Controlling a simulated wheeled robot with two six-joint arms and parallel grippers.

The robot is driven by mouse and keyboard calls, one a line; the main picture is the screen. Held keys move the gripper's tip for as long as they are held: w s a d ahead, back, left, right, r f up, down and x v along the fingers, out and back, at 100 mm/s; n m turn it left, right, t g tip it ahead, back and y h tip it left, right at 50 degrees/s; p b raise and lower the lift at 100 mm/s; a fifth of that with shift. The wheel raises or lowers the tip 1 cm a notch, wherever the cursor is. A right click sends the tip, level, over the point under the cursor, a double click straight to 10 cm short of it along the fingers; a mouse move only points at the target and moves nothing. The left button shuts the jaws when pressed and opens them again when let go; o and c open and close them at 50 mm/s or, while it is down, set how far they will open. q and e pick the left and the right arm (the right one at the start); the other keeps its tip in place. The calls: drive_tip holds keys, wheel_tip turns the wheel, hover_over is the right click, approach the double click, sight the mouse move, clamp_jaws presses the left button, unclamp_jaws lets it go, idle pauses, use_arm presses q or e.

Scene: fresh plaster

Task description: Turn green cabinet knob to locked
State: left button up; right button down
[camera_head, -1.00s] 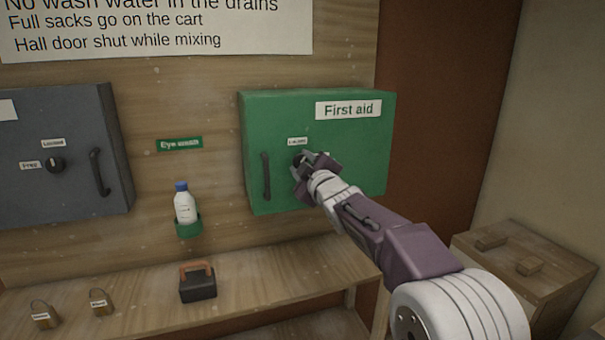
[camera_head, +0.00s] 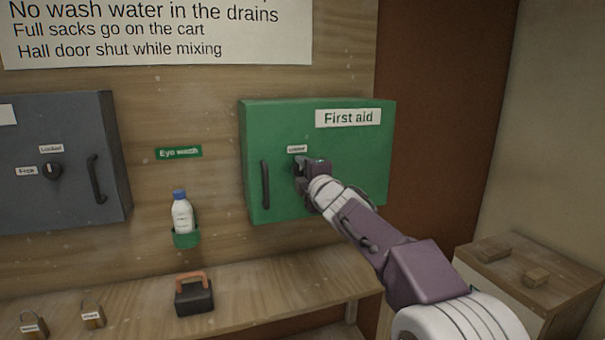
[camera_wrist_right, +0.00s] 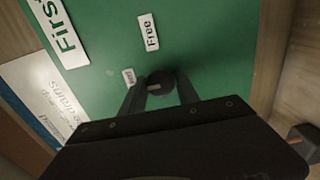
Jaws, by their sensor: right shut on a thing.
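The green First aid cabinet (camera_head: 345,165) hangs on the wooden wall, its door shut with a dark handle (camera_head: 265,184) at left. My right gripper (camera_head: 300,168) is at its front, largely hiding the knob in the head view. In the right wrist view the round dark knob (camera_wrist_right: 160,82) sits between the two fingers (camera_wrist_right: 160,95), which are shut on it. The knob's pale mark points left there, toward a small label (camera_wrist_right: 128,77). The Free label (camera_wrist_right: 148,32) is above. In the head view, the small label (camera_head: 297,149), seemingly Locked, is above the knob.
A grey cabinet (camera_head: 65,130) with its own knob (camera_head: 52,171) hangs at left. An eye wash bottle (camera_head: 182,215) sits in a green holder. A black box (camera_head: 194,297) and two padlocks (camera_head: 93,315) stand on the shelf. A wooden box (camera_head: 530,270) is at right.

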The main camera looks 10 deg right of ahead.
idle(0.5)
drive_tip(key=c, duration=0.9)
unclamp_jaws()
drive_tip(key=shift+c, duration=0.2)
drive_tip(key=shift+s, duration=0.4)
drive_tip(key=s, duration=0.8)
drive_tip(key=shift+d+b, duration=0.4)
drive_tip(key=shift+b, duration=0.05)
drive_tip(key=shift+s, duration=0.1)
